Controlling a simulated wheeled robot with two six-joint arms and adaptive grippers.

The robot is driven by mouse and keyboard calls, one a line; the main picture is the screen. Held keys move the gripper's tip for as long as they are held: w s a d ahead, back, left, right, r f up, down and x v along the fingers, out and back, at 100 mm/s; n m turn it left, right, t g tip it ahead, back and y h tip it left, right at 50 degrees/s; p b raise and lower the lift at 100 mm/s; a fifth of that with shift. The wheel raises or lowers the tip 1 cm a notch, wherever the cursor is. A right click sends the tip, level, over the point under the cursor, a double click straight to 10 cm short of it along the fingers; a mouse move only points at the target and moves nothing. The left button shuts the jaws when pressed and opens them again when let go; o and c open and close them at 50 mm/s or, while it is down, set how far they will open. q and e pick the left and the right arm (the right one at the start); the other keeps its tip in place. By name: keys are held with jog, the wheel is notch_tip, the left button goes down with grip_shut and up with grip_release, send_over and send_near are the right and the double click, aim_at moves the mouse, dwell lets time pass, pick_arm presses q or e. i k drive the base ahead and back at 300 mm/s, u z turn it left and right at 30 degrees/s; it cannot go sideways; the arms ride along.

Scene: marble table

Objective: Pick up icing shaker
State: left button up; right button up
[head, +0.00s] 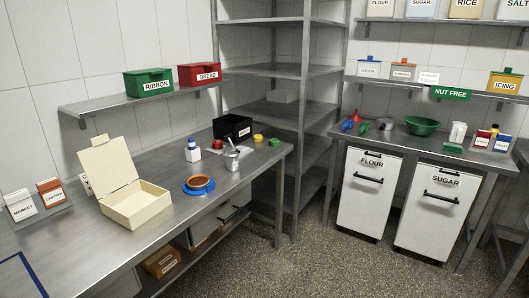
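No shaker with a readable icing label shows. A small white container with a blue lid (193,151) stands upright on the left steel table (150,240), and I cannot read its label. A pale upright container (457,133) stands on the right counter, and I cannot tell whether it is a shaker. Neither of my grippers is in the head view.
The left table holds an open cream box (135,203), a blue plate with an orange-brown bowl (198,184), a metal cup (231,162) and a black bin (232,128). A green bowl (422,126) stands on the right counter above FLOUR and SUGAR bins. The floor between is clear.

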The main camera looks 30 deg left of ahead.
aim_at(233, 157)
jog(key=i, duration=3.85)
jog(key=u, duration=2.15)
